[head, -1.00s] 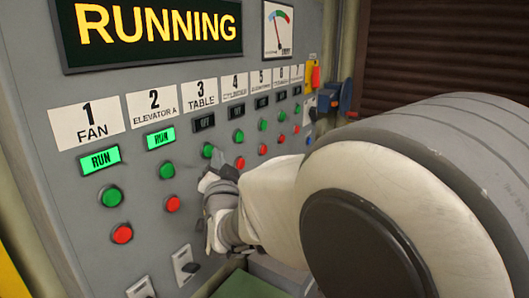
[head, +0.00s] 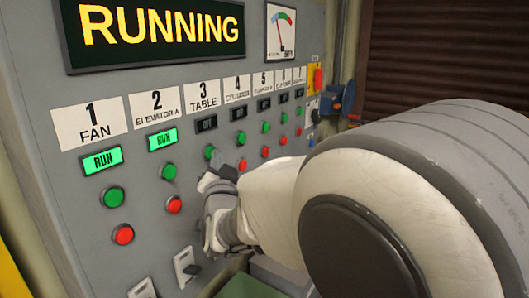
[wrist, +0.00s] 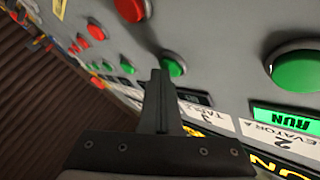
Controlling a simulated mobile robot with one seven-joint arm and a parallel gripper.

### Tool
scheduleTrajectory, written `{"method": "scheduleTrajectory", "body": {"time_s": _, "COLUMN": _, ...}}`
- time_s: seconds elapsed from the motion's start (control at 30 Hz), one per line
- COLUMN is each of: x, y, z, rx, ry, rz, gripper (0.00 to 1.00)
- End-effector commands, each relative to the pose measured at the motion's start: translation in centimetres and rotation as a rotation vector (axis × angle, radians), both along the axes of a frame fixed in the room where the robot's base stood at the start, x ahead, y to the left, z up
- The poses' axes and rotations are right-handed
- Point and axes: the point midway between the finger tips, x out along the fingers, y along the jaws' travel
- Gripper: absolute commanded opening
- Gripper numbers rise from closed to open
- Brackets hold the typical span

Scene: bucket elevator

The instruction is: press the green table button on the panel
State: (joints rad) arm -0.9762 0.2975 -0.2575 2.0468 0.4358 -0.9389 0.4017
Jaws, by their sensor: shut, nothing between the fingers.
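The grey panel (head: 160,215) has a column labelled 3 TABLE (head: 203,96), with a dark OFF indicator (head: 206,124). Its green table button (head: 210,152) is a small round knob below that indicator. My gripper (head: 209,173) is close to the panel, its tips just below this button in the head view. In the wrist view, which is upside down, the shut fingers (wrist: 160,75) end beside the green table button (wrist: 175,68). I cannot tell whether the tips touch it or the panel. The table's red button is hidden in the head view by my gripper.
Fan green button (head: 113,197) and Elevator A green button (head: 168,172) sit left, under lit RUN indicators; red buttons sit below. More small button columns continue right. The display (head: 155,28) reads RUNNING. A blue fixture (head: 342,98) juts out at the far right.

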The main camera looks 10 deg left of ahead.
Motion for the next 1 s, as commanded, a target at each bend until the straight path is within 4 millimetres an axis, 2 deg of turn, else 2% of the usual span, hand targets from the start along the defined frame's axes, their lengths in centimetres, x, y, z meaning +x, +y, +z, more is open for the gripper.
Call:
{"method": "scheduleTrajectory", "body": {"time_s": 0.57, "x": 0.1, "y": 0.3, "z": -0.1, "rx": 0.0, "ry": 0.0, "rz": 0.001, "gripper": 0.0}}
{"method": "scheduleTrajectory", "body": {"time_s": 1.0, "x": -0.6, "y": -1.3, "z": -0.1, "rx": 0.001, "ry": 0.0, "rz": 0.001, "gripper": 0.0}}
